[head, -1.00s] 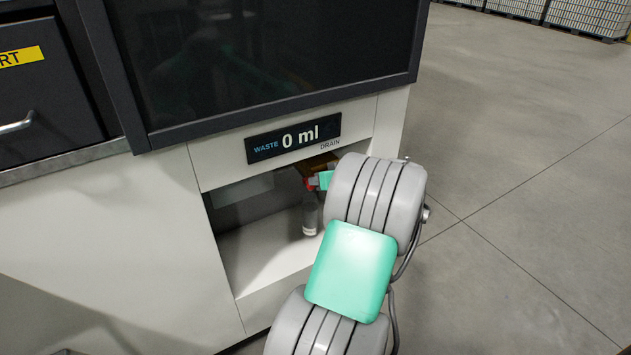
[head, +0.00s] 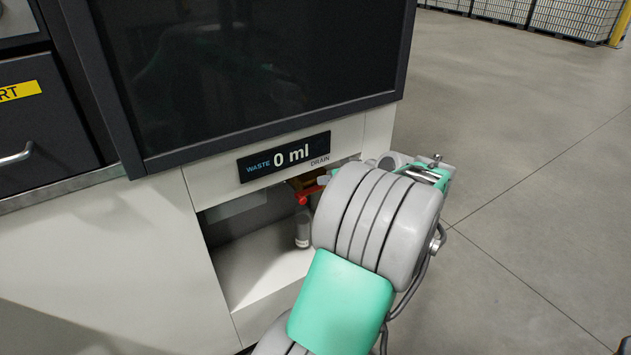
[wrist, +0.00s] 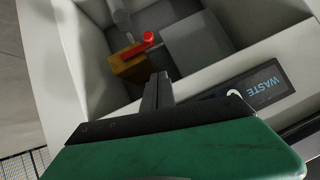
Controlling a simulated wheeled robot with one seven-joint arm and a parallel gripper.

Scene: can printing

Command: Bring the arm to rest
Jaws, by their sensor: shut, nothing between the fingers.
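My gripper (wrist: 157,92) is shut and empty in the wrist view, its dark fingers together in front of the machine's open recess. In the head view my grey and mint arm reaches up to the recess, and its bulky joint covers part of the opening. The gripper's fingers are not visible there. A red valve handle (head: 308,195) shows beside the arm; in the wrist view the red handle (wrist: 147,38) lies past the fingertips, apart from them, near a brass block (wrist: 128,64).
A small bottle (head: 302,228) stands on the recess floor. The white machine cabinet (head: 110,240) carries a waste display (head: 284,156) reading 0 ml, below a dark panel (head: 250,70). Open grey floor (head: 530,200) lies to the right; pallets of cans (head: 565,15) are far behind.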

